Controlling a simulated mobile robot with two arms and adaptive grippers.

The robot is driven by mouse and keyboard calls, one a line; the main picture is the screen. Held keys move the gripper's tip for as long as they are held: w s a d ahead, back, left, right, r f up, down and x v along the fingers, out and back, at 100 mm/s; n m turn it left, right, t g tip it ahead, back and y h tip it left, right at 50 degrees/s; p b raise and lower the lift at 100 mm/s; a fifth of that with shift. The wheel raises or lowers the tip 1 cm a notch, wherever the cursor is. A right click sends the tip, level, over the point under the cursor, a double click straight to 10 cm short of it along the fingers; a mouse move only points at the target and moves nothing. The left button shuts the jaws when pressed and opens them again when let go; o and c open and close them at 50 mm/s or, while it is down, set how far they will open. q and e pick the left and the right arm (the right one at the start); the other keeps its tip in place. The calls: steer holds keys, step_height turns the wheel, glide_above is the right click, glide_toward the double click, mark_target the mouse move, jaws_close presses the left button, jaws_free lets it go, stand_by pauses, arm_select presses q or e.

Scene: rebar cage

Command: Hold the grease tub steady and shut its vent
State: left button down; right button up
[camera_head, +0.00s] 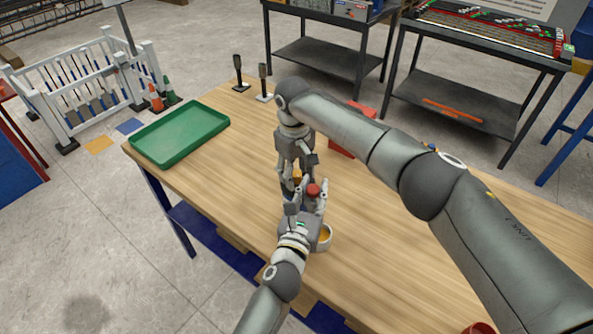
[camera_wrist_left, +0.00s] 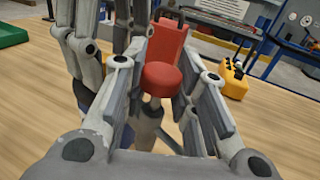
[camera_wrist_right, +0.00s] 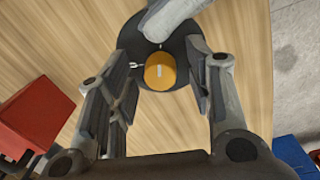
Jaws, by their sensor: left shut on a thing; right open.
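An orange cap (camera_wrist_right: 160,72) with a pale mark stands on a dark round top (camera_wrist_right: 182,46), probably the grease tub's vent and lid; a small white mark lies beside it. My right gripper (camera_head: 296,182) points down over the cap, open, with a gap on each side. My left gripper (camera_head: 306,197) is shut on a grey part below a red knob (camera_wrist_left: 162,78); the knob also shows in the head view (camera_head: 313,190). Whether this part belongs to the tub I cannot tell. The tub's body is mostly hidden by my grippers.
A pale round container (camera_head: 328,240) with yellow inside stands beside my left wrist. A red box (camera_head: 343,142) is behind my right gripper. A green tray (camera_head: 180,134) lies at the table's left end, with bare wood (camera_head: 240,165) between. A yellow object (camera_wrist_left: 236,80) stands at right.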

steer(key=c, duration=1)
steer(key=shift+c, duration=0.2)
